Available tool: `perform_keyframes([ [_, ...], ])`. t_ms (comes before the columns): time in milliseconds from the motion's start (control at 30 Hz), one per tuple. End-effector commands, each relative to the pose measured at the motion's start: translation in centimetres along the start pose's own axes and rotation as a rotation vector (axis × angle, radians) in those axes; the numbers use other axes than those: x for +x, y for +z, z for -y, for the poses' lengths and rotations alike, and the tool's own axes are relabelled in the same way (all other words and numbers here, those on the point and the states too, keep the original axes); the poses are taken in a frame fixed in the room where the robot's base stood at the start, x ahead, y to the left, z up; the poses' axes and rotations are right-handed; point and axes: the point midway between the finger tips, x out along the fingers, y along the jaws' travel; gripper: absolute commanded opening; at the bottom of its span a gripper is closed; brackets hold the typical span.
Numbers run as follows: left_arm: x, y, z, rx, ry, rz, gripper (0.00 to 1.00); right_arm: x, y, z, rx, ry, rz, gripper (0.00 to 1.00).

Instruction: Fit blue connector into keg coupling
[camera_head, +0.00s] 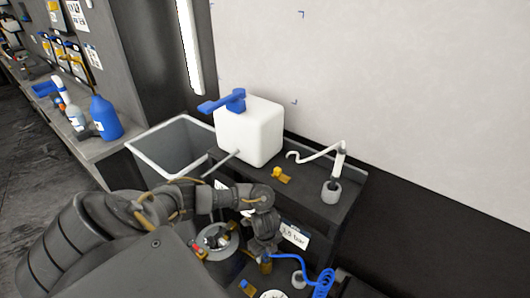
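A blue coiled hose (322,283) lies at the bottom right, and its loose length runs left toward my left gripper. The blue connector itself I cannot make out for certain; the hose end is close to or behind the gripper. A round metal keg top (218,238) with a small red part sits left of the gripper, partly covered by my arm; I take the coupling to be there. My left gripper (265,265) points down to the right of the keg top. Its fingers are too small and dark to tell open from shut. My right gripper is out of view.
A white canister (250,132) with a blue handle stands on a dark shelf (310,205) behind the arm. A grey bin (165,135) is to its left. A white hose nozzle (338,160) stands upright in a cup (331,191).

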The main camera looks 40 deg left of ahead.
Motion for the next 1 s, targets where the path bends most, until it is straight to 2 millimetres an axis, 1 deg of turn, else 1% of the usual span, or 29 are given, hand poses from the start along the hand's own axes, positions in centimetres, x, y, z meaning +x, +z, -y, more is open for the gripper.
perform_keyframes([
  [167,-0.2,0.0,0.0,0.001,-0.001,0.000,0.43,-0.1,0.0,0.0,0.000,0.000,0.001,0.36],
  [267,-1.1,0.0,0.1,0.001,-0.003,-0.001,0.43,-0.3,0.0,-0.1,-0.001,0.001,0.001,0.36],
  [400,-3.6,0.1,0.1,0.002,-0.005,0.001,0.43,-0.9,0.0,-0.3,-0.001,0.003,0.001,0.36],
  [500,-6.2,0.1,0.2,0.003,-0.005,0.002,0.43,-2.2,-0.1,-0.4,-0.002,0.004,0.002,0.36],
  [600,-8.3,0.1,0.2,0.003,-0.006,0.003,0.43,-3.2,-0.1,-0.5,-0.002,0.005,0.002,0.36],
  [700,-10.0,0.1,0.1,0.003,-0.002,0.003,0.43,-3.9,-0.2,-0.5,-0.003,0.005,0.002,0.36],
  [833,-11.4,0.0,0.1,0.002,-0.003,0.001,0.43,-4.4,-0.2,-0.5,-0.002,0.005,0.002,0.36],
  [1000,-12.1,0.0,0.0,0.000,0.000,0.000,0.43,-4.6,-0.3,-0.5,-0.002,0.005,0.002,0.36],
])
